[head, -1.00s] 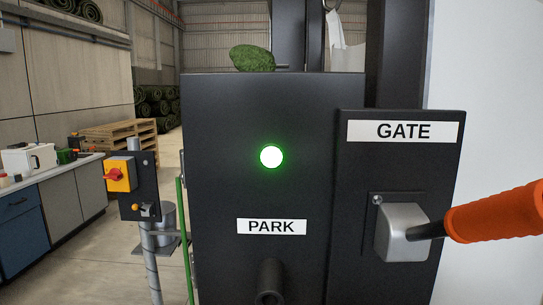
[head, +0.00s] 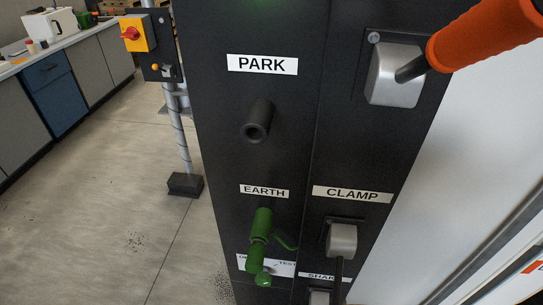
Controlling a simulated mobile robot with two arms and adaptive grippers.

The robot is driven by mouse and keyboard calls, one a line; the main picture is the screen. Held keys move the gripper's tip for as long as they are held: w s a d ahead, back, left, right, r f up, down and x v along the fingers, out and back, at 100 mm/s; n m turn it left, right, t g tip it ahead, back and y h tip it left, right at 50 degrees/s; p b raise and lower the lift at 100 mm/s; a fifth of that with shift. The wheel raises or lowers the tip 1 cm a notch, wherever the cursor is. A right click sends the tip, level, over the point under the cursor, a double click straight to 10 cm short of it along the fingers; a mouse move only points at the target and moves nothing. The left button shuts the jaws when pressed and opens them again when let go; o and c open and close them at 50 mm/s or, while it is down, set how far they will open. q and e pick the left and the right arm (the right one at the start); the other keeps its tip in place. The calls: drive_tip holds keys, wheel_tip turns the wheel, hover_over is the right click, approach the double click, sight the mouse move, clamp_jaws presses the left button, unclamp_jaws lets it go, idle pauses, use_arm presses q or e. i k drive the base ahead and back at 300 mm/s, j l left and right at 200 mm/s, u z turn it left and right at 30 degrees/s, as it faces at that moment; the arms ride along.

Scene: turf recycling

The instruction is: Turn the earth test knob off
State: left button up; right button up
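The earth test knob (head: 260,225) is green and sits low on the black cabinet, under the white EARTH label (head: 264,191). A green bent part (head: 257,262) hangs below it, and a thin green lever sticks out to its right. A white plate (head: 284,267) behind it carries partly hidden lettering, of which "TEST" can be read at the right; the left word is mostly covered. I cannot tell the knob's setting for certain. Neither of my grippers is in view.
Above the knob are the PARK label (head: 262,64) and a black tube (head: 257,120). To the right are the CLAMP switch (head: 341,240) and the orange GATE handle (head: 484,33), which juts outward. A post with a red-yellow switch (head: 132,33) stands at left. The floor between is clear.

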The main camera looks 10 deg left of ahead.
sight(263, 279)
drive_tip(key=l+u, duration=0.7)
drive_tip(key=j+z, duration=0.2)
drive_tip(key=z, duration=0.6)
drive_tip(key=j+z, duration=0.15)
drive_tip(key=j, duration=0.3)
drive_tip(key=j+z, duration=0.15)
drive_tip(key=j, duration=0.25)
drive_tip(key=k+j+z, duration=0.15)
drive_tip(key=j, duration=0.3)
drive_tip(key=j+z, duration=0.1)
drive_tip(key=j, duration=0.3)
drive_tip(key=k+j+z, duration=0.15)
drive_tip(key=j, duration=0.25)
drive_tip(key=k+j, duration=0.1)
drive_tip(key=j, duration=0.45)
drive_tip(key=k, duration=0.05)
